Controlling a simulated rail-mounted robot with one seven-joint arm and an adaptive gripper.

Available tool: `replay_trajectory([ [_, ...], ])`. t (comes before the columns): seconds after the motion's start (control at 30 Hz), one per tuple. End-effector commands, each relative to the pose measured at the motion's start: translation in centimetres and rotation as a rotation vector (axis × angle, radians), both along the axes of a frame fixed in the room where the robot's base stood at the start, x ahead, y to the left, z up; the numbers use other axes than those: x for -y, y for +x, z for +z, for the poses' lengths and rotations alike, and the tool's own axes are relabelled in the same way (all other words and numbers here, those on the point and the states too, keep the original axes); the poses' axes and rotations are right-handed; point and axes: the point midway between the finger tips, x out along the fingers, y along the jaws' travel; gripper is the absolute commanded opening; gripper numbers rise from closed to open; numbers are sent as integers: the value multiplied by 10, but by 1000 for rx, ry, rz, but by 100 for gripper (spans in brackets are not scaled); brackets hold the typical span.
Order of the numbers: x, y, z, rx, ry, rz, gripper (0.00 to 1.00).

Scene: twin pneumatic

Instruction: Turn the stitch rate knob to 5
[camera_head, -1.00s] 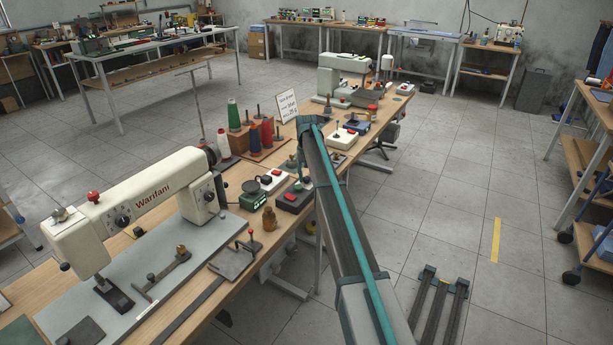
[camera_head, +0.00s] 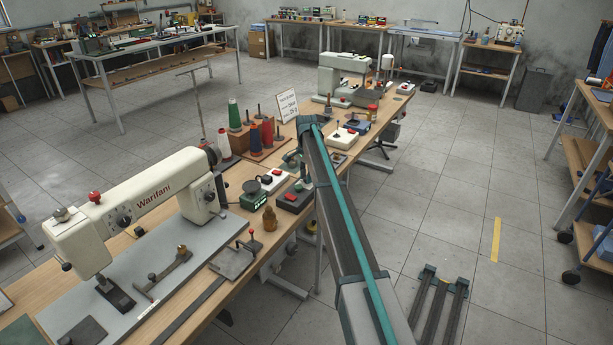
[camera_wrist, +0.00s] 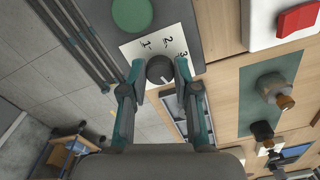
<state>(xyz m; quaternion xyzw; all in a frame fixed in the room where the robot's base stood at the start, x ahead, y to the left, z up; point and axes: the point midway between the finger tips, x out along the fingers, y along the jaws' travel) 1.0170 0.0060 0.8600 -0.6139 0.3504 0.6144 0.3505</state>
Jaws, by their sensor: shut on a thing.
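The stitch rate knob (camera_wrist: 160,70) is a dark round knob in the wrist view. It sits on a white dial plate (camera_wrist: 133,51) printed with 1, 2 and 3 above it; no 5 is readable. My gripper (camera_wrist: 160,72) has a fingertip on each side of the knob and is shut on it. The knob's pointer direction is too small to tell surely. In the head view, my arm reaches over the right edge of the workbench, and the knob and fingertips cannot be made out.
A green round button (camera_wrist: 132,14) lies just beyond the dial plate. A white box with a red switch (camera_wrist: 297,20) and brass-tipped posts (camera_wrist: 275,90) stand to the right. In the head view, a cream sewing machine (camera_head: 150,200) stands on the bench (camera_head: 215,299).

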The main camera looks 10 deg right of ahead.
Motion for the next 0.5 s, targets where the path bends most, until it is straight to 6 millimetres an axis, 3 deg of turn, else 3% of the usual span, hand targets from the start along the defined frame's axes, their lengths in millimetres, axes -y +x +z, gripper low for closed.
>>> replay_trajectory([
  [0.5,0,2,1,4,-1,-388,0],
])
